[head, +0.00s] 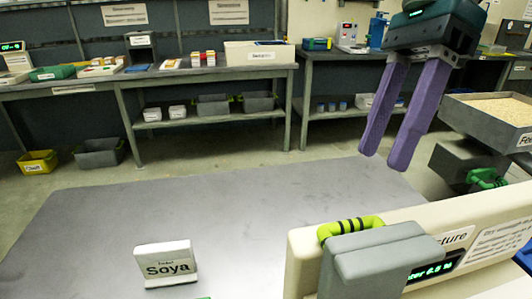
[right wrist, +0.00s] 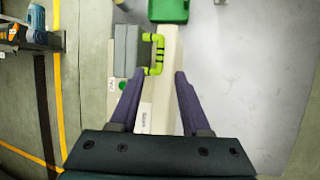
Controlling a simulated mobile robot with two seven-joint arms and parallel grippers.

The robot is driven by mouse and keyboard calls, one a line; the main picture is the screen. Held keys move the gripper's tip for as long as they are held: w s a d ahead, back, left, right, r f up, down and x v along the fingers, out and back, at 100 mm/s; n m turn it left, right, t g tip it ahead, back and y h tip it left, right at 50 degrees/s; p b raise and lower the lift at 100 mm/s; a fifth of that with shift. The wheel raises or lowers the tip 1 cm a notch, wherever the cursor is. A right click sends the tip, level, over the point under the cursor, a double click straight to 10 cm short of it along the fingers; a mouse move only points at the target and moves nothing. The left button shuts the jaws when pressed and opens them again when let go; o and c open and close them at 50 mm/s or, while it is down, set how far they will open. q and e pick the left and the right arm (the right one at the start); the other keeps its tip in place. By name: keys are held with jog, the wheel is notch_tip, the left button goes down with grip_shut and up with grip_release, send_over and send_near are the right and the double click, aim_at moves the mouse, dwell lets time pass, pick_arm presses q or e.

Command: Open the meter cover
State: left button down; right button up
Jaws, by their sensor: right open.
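The meter cover is a grey block (head: 375,262) on the cream meter housing (head: 303,262), at the lower right of the head view. A bright green handle with black bands (head: 350,228) sits on its far left edge. The cover hides part of a green-lit display (head: 431,270). In the right wrist view the grey cover (right wrist: 126,50) and its green handle (right wrist: 154,54) lie ahead of the fingertips. My right gripper (head: 384,160) has purple fingers, open and empty, above and apart from the handle. It also shows in the right wrist view (right wrist: 158,74). My left gripper is not in view.
A white Soya sign (head: 167,265) stands on the grey surface (head: 250,215) at lower left. A tray of grain (head: 490,125) is at the right, near the right gripper. Benches with boxes (head: 200,78) line the back. The grey surface's middle is clear.

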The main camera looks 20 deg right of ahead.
aim_at(353, 220)
jog(key=x, duration=0.7)
jog(key=shift+a+f+p, duration=0.1)
jog(key=shift+a+p, duration=0.05)
jog(key=shift+p, duration=0.25)
grip_shut()
dwell(0.9)
